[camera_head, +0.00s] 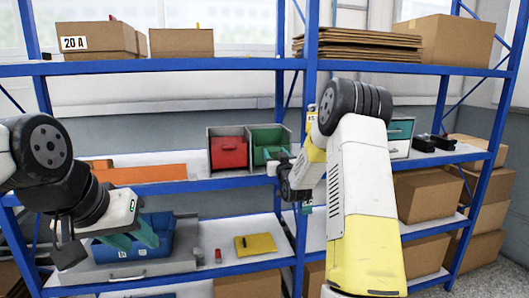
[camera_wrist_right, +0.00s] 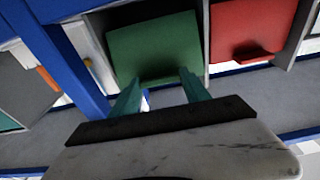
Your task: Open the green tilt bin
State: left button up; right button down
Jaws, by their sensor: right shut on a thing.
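The green tilt bin (camera_head: 268,137) sits in a grey housing on the middle shelf, right of the red tilt bin (camera_head: 229,152). In the right wrist view the green bin (camera_wrist_right: 154,45) fills the upper middle, with the red bin (camera_wrist_right: 248,28) to its right. My right gripper (camera_wrist_right: 158,92) is at the green bin's handle edge, shut on it; its fingers hide part of that edge. I cannot tell how far the bin is tilted. My left gripper (camera_head: 131,238) has its fingers apart, empty, over the blue bin (camera_head: 150,245) on the lower shelf.
A blue shelf upright (camera_head: 304,150) stands close beside the green bin and my right wrist. A yellow item (camera_head: 255,244) and a small red object (camera_head: 218,256) lie on the lower shelf.

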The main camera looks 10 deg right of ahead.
jog(key=shift+s+f, duration=0.3)
jog(key=shift+f, duration=0.3)
jog(key=shift+s+f, duration=0.25)
jog(key=shift+f, duration=0.3)
jog(key=shift+s+d+f, duration=0.1)
jog(key=shift+f, duration=0.05)
jog(key=c, duration=0.5)
grip_release()
jog(key=shift+r, duration=0.25)
jog(key=s, duration=0.5)
jog(key=s+f, duration=0.1)
jog(key=s, duration=0.1)
jog(key=shift+s+d, duration=0.1)
jog(key=shift+s, duration=0.15)
